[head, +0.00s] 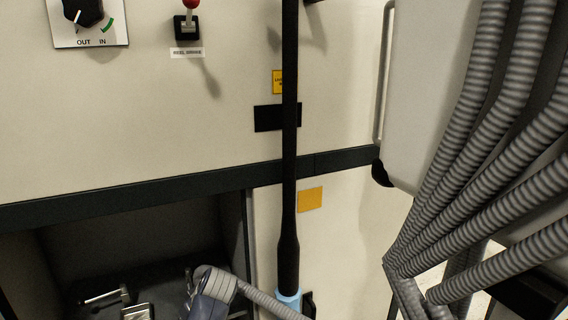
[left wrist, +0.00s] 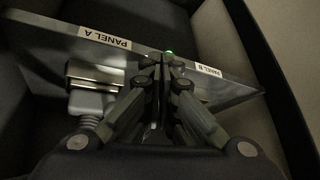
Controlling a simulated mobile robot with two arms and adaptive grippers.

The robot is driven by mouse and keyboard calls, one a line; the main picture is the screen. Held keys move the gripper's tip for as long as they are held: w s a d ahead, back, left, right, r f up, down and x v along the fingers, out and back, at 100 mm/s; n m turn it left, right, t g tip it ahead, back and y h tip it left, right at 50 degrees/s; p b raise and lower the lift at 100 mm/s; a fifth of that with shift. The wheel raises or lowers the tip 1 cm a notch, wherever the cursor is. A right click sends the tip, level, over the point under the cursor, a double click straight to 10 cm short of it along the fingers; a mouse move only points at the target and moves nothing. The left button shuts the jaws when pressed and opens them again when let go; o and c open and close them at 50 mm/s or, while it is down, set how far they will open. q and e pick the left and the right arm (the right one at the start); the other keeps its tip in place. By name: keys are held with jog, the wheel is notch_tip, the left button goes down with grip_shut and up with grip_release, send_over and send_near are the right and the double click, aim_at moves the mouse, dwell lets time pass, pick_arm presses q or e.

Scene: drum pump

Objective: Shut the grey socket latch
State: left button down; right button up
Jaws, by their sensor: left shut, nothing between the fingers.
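My left gripper (left wrist: 163,62) is shut and empty in the left wrist view. Its fingertips are at the edge of a metal plate labelled PANEL A (left wrist: 105,37) and PANEL B, close to a small green light (left wrist: 169,53). Left of the fingers, a grey plug (left wrist: 95,101) with a ribbed cable sits at a silver socket housing (left wrist: 95,72). I cannot make out the grey latch or its position, as the fingers cover part of this area. In the head view, a grey plug-like part (head: 216,283) with a ribbed hose shows at the recess. My right gripper is not in view.
In the head view, a lever with a metal bar (head: 104,297) and a metal socket (head: 137,312) lie in the dark recess. A black pole (head: 289,150) stands in front of the cabinet. Thick ribbed hoses (head: 480,130) fill the right. A red-knobbed lever (head: 187,22) is above.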

pick_arm(q)
jog(key=s+f+m+h, duration=0.2)
jog(key=s+f+m, duration=0.1)
jog(key=s+f, duration=0.55)
jog(key=s+d+r+m+h, duration=0.2)
jog(key=s+m, duration=0.3)
jog(key=s, duration=0.8)
jog(key=s+d+r+m+h, duration=0.15)
jog(key=s+m, duration=0.25)
jog(key=s, duration=1)
notch_tip(320, 180, down, 27)
jog(key=s+d+g, duration=0.1)
jog(key=s, duration=0.1)
jog(key=s+a+f+g, duration=0.1)
jog(key=s+a+f, duration=0.2)
jog(key=s+f, duration=1.2)
jog(key=shift+s+f, duration=0.35)
jog(key=shift+s, duration=0.2)
